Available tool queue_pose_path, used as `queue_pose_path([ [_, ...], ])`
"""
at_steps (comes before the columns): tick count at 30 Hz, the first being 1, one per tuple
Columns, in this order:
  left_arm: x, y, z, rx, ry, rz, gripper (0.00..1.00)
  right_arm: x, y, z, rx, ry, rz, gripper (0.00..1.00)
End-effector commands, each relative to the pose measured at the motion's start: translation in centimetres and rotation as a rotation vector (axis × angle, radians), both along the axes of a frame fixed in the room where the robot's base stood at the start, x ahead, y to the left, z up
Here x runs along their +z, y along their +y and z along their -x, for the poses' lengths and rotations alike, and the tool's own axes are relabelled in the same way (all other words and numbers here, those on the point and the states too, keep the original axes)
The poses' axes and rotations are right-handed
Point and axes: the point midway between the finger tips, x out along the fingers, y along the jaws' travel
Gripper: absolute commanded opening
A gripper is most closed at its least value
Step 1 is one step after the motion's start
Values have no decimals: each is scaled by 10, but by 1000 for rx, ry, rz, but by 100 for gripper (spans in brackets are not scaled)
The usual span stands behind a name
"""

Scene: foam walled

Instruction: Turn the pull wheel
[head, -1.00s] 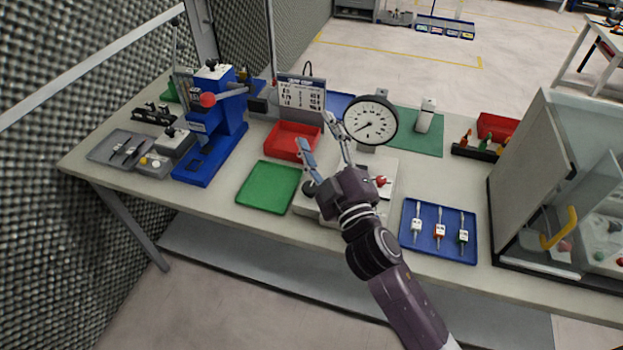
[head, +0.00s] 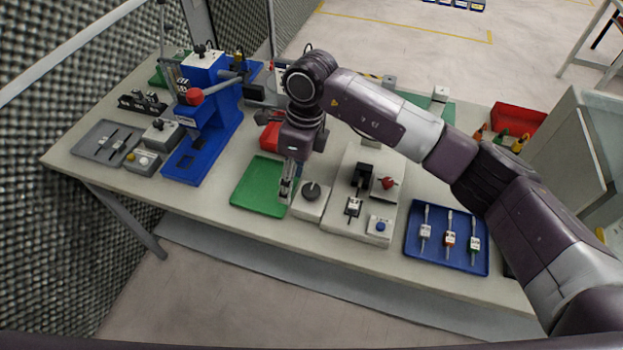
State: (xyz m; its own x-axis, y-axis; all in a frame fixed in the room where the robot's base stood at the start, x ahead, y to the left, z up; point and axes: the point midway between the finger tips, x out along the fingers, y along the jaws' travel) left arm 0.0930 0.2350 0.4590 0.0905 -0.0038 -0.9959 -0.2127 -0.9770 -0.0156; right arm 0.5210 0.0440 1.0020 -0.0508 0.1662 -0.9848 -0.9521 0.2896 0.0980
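A dark round wheel (head: 311,192) with a short pale handle sits on a low whitish block at the front middle of the bench; I take it to be the pull wheel. My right gripper (head: 286,190) points down just left of the wheel, over the right edge of the green tray (head: 256,185). It looks apart from the wheel, though the depth is hard to judge. Its fingers show nearly edge-on, so I cannot tell how wide they are. I see nothing held in it. My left gripper is not in view. The dial gauge is hidden behind my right arm.
Right of the wheel, a whitish base plate (head: 340,222) carries a black clamp, a red knob (head: 387,183) and a blue button (head: 381,226). A blue tray (head: 418,249) holds three small tools.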

Motion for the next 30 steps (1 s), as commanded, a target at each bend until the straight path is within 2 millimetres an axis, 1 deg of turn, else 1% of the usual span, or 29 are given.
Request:
queue_pose_path([
  [1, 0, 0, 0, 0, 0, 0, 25, 4, -17, -10, -3, -23, 68, 51],
  [3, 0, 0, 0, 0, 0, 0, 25, 6, -33, -17, -9, -40, 133, 51],
  [6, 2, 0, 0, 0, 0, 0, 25, 6, -43, -20, -12, -47, 171, 51],
  [8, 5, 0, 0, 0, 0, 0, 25, 1, -44, -20, -13, -47, 174, 51],
  [18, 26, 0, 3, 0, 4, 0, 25, -51, -43, -19, -13, -43, 170, 51],
  [21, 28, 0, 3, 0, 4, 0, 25, -62, -43, -19, -12, -45, 169, 51],
  [24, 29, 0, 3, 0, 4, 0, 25, -68, -42, -20, -11, -47, 168, 51],
  [30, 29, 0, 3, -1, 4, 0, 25, -70, -42, -20, -12, -47, 168, 51],
])
